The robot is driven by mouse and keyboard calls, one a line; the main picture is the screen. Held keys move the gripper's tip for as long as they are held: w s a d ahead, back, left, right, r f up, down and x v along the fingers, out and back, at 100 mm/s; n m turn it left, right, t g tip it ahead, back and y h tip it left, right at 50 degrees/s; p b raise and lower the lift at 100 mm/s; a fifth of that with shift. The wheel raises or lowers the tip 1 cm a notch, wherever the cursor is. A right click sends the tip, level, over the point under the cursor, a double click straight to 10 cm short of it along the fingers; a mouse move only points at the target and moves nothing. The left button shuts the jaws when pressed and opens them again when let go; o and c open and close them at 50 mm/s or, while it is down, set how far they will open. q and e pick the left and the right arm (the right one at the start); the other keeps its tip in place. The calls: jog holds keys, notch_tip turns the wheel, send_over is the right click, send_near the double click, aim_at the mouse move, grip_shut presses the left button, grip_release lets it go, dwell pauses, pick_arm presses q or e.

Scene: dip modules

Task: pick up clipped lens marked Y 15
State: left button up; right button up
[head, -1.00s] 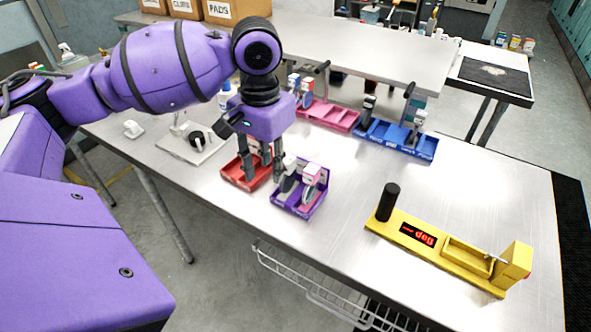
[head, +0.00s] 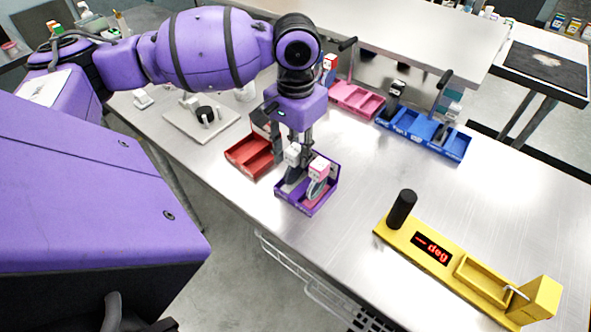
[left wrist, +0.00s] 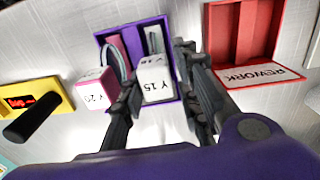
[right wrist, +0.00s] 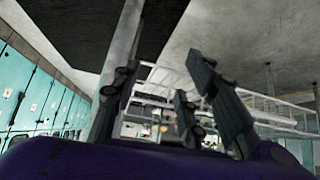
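The clipped lens marked Y 15 (left wrist: 157,80) has a white block on top and stands in the purple tray (left wrist: 131,25). It also shows in the head view (head: 291,157), partly behind my left gripper. A second clipped lens with a pink and white block marked Y 20 (left wrist: 97,90) stands beside it in the same tray, also in the head view (head: 319,170). My left gripper (left wrist: 158,97) is open, pointing down over the tray, with its fingers to either side of the Y 15 block. Contact cannot be told. My right gripper (right wrist: 165,85) is open and empty, away from the table.
The red tray marked REWORK (left wrist: 262,74) lies close beside the purple one. Pink (head: 356,100) and blue (head: 423,135) trays stand behind. A yellow gauge (head: 470,270) with a black post (head: 402,209) is at the right. The table between is clear.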

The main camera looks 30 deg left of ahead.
aim_at(297, 179)
pick_arm(q)
notch_tip(297, 179, down, 4)
jog(key=shift+s+d+f, duration=0.1)
jog(key=shift+d+f, duration=0.05)
jog(key=shift+f, duration=0.35)
jog(key=c, duration=0.7)
grip_shut()
pick_arm(e)
jog(key=shift+w, duration=0.4)
